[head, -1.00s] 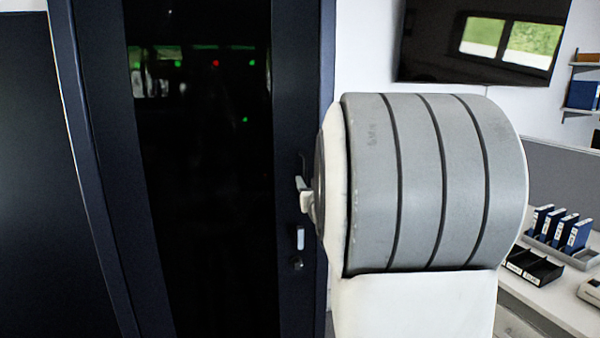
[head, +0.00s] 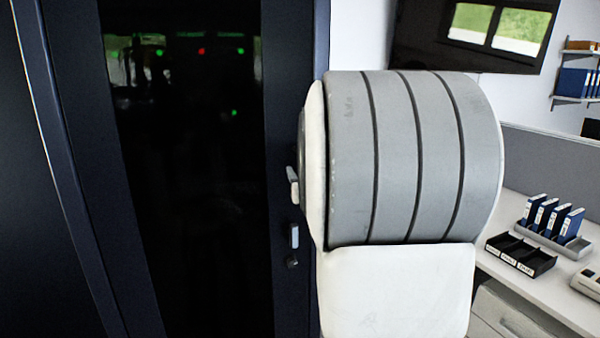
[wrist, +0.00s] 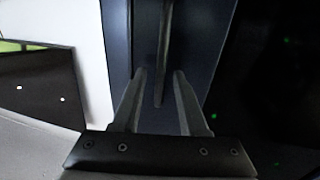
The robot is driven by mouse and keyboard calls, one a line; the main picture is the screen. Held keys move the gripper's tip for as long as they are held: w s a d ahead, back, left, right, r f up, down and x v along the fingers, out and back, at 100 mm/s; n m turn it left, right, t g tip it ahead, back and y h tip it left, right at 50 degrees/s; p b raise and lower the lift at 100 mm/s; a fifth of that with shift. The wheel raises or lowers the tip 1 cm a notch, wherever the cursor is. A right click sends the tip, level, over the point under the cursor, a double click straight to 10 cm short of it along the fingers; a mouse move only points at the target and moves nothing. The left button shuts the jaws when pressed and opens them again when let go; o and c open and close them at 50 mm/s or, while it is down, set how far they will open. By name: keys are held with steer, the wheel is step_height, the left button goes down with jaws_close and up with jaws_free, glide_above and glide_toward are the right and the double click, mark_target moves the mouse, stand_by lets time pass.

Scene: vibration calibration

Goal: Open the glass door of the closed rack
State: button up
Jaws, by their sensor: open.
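The closed rack's dark glass door (head: 185,210) stands shut in a dark blue frame (head: 293,60) in the head view. A short light handle piece (head: 294,236) sits on the frame with a round lock below it. My gripper (wrist: 159,73) is open in the wrist view. A slim grey handle bar (wrist: 163,45) appears between its two fingers, with bare frame beside it. I cannot tell how deep the bar sits between them, and no contact shows. In the head view my forearm hides the right edge of the frame and most of my gripper.
A white desk at right holds a black tray (head: 520,257) and a grey rack of blue binders (head: 550,222). A dark wall screen (head: 420,40) hangs above, and a shelf with blue binders (head: 575,83) is at far right. Green and red lights show in the glass.

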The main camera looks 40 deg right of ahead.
jaws_close()
stand_by(1.3)
